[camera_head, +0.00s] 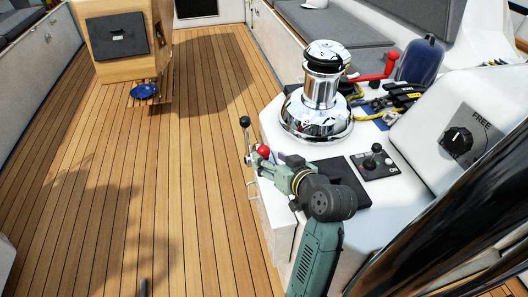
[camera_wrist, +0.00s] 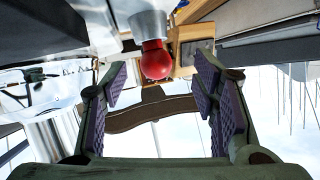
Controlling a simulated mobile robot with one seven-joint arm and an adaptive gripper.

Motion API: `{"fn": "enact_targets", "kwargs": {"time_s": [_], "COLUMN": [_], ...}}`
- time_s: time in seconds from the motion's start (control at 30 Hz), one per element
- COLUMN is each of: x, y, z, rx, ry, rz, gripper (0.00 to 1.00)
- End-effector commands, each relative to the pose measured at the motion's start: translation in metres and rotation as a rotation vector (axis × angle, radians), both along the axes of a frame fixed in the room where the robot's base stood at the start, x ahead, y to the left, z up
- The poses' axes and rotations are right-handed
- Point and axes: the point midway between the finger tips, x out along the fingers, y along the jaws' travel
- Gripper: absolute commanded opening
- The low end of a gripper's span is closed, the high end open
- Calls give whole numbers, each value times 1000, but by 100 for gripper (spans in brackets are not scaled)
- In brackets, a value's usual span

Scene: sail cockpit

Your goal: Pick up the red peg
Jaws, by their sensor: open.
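A red ball-shaped knob (camera_head: 263,151), the nearest match to the red peg, shows at the left edge of the white console, right by the end of my gripper (camera_head: 258,166). In the wrist view the red ball (camera_wrist: 156,62) sits on the end of a silver stem (camera_wrist: 148,26). It appears between the tips of my open gripper (camera_wrist: 160,82), with clear gaps to both purple-padded fingers. I see no contact. In the head view my green arm partly hides the gripper's surroundings, and the fingers are small there.
A black-knobbed lever (camera_head: 245,122) stands close to the red knob. A chrome winch (camera_head: 318,95) and a joystick panel (camera_head: 375,164) are on the console (camera_head: 268,120). A red handle (camera_head: 388,66) lies behind among ropes. The wooden deck (camera_head: 130,190) at left is mostly clear.

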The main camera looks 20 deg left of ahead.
Motion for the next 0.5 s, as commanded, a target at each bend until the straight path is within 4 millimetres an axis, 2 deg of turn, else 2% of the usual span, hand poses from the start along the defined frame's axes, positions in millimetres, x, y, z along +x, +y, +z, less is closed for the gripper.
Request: {"fn": "enact_targets", "kwargs": {"time_s": [0.17,0.3,0.5], "x": [16,30,37], "y": [14,28,36], "z": [0,-7,-12], "rx": [-1,1,1], "ry": [0,2,-2], "rz": [2,2,0], "gripper": [54,54,54]}}
